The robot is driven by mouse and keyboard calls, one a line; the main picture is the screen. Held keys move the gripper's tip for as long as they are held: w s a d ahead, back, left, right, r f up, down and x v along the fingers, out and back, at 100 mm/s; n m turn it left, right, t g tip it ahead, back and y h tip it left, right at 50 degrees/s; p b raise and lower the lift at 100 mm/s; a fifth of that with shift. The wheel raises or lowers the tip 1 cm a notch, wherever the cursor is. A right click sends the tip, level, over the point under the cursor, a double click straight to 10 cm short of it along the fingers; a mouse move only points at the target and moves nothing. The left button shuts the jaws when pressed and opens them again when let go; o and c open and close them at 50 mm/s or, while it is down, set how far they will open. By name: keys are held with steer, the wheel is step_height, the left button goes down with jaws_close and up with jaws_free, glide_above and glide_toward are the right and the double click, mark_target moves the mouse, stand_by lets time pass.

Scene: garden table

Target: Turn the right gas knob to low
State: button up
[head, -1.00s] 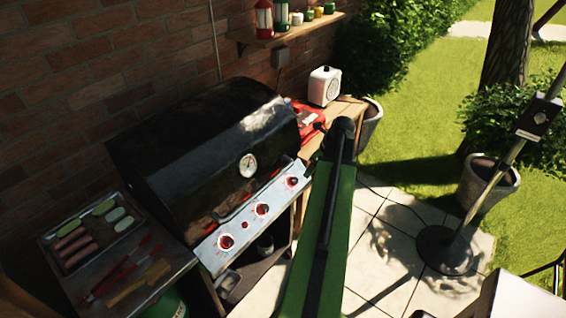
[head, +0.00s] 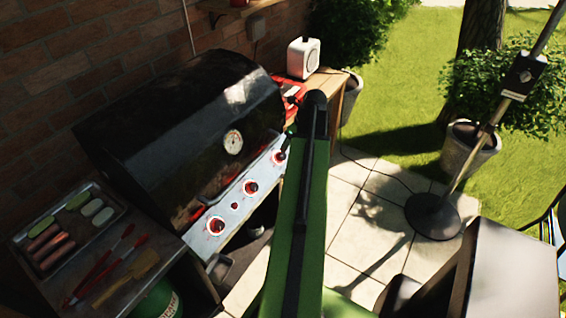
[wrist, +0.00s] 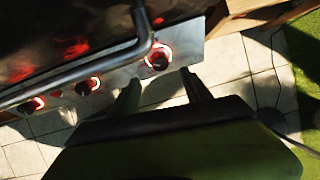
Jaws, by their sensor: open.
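The black gas grill (head: 180,130) has a silver control panel with three dark knobs ringed in red and white. The right knob (head: 279,157) is at the panel's far end, close to my arm. In the wrist view the right knob (wrist: 158,60) lies just beyond my gripper (wrist: 161,80), roughly between the lines of its two spread fingers. The fingers are empty and do not appear to touch the knob. The middle knob (head: 251,187) and left knob (head: 215,225) are nearer the tray. The knob's pointer is too small to read. My gripper is mostly hidden in the head view.
The grill's lid handle (wrist: 85,68) runs close above the panel. A side shelf holds a food tray (head: 28,244), red tongs (head: 100,268) and a wooden spatula (head: 128,277). A white radio (head: 303,58) stands behind.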

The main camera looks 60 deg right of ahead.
mark_target(283, 155)
steer(key=b+x, duration=0.7)
steer(key=x, duration=0.2)
steer(key=shift+f, duration=0.35)
steer(key=shift+r, duration=0.1)
steer(key=shift+c, duration=0.4)
jaws_close()
